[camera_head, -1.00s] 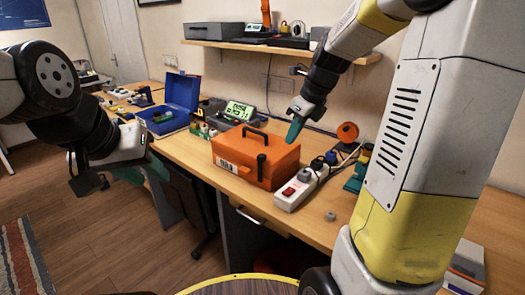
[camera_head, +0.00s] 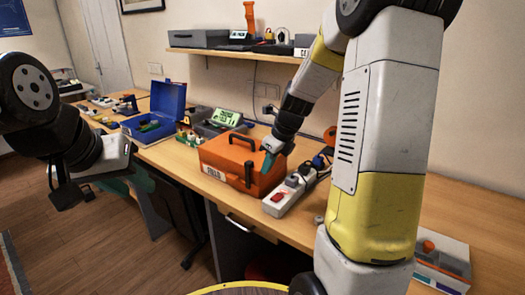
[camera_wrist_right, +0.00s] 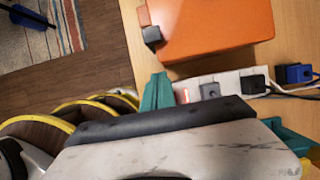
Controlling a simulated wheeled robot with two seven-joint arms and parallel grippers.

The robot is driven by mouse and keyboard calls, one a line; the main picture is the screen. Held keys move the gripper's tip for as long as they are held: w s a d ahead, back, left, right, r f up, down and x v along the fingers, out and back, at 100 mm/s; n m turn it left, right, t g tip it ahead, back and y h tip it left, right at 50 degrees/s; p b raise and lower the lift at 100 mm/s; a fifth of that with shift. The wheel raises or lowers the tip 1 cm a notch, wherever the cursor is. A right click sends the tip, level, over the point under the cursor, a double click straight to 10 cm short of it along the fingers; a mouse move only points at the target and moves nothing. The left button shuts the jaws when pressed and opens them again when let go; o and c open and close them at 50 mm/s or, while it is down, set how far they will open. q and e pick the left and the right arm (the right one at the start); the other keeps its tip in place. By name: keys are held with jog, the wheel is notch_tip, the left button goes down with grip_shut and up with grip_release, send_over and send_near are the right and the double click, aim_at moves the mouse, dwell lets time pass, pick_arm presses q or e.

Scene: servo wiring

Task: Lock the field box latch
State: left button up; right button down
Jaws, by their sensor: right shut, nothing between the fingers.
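The field box (camera_head: 222,156) is orange with a black handle on top and a label on its front, and stands near the bench edge. Its black latch (camera_head: 249,174) stands upright at the front right. In the right wrist view the box (camera_wrist_right: 220,25) and the dark latch (camera_wrist_right: 152,37) show at the top. My right gripper (camera_head: 268,161) is shut and empty, its teal tip close to the box's right end, right of the latch. Whether it touches the box I cannot tell. My left gripper (camera_head: 122,180) hangs left of the bench, away from the box; its jaws are unclear.
A white power strip (camera_head: 283,202) with a red switch lies right of the box, close under my right gripper. A blue open case (camera_head: 168,100) and a device with a green display (camera_head: 226,117) stand behind left. A shelf (camera_head: 235,50) hangs above the bench (camera_head: 190,183).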

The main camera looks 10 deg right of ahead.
aim_at(249, 175)
jog(key=shift+w+a+r, duration=0.15)
jog(key=shift+w+a, duration=1.15)
jog(key=shift+w, duration=0.15)
